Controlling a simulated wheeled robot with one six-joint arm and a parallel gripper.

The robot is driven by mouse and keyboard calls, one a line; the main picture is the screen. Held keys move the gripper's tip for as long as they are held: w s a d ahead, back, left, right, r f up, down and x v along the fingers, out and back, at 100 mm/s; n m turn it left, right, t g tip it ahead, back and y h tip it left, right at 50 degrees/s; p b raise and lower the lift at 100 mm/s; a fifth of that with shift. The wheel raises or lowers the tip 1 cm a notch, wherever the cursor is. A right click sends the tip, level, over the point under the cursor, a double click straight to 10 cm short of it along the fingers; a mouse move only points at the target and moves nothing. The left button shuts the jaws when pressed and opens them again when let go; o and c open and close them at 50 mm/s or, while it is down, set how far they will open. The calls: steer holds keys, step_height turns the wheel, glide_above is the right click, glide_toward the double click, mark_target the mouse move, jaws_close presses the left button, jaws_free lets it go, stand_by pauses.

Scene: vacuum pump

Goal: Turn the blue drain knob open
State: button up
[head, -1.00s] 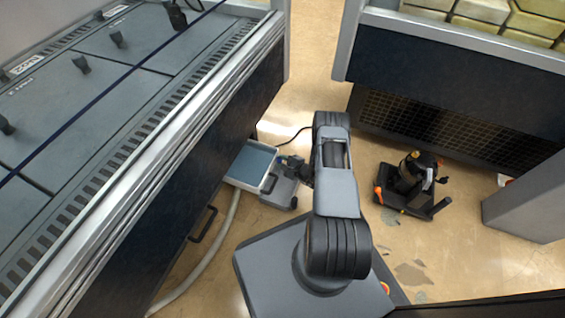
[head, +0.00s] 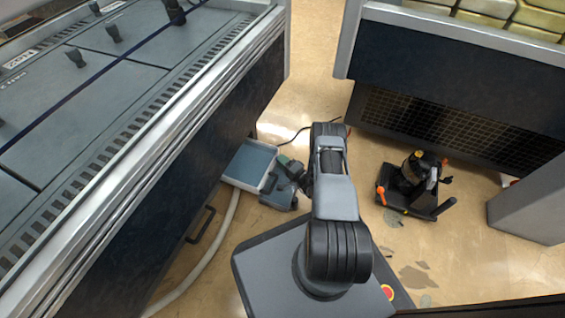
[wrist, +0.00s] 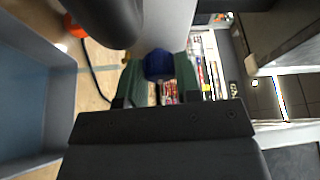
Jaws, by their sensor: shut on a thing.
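The blue drain knob (wrist: 158,64) is in the upper middle of the wrist view, between the two green fingers of my gripper (wrist: 159,72). The gripper is shut on the knob, with a finger on each side of it. The knob cannot be made out in the head view. How far it is turned cannot be told.
A pale-rimmed tray (head: 240,180) with a blue-grey inside lies beside the pump, against the left bench (head: 165,185). A pale hose (head: 215,245) and a dark cable (head: 295,133) run along the floor. A black device (head: 412,183) stands to the right, with bare floor around it.

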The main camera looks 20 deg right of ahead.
steer(key=shift+a+n, duration=0.1)
steer(key=shift+n, duration=0.6)
steer(key=o, duration=0.9)
steer(key=shift+o, duration=0.2)
steer(key=shift+s, duration=0.15)
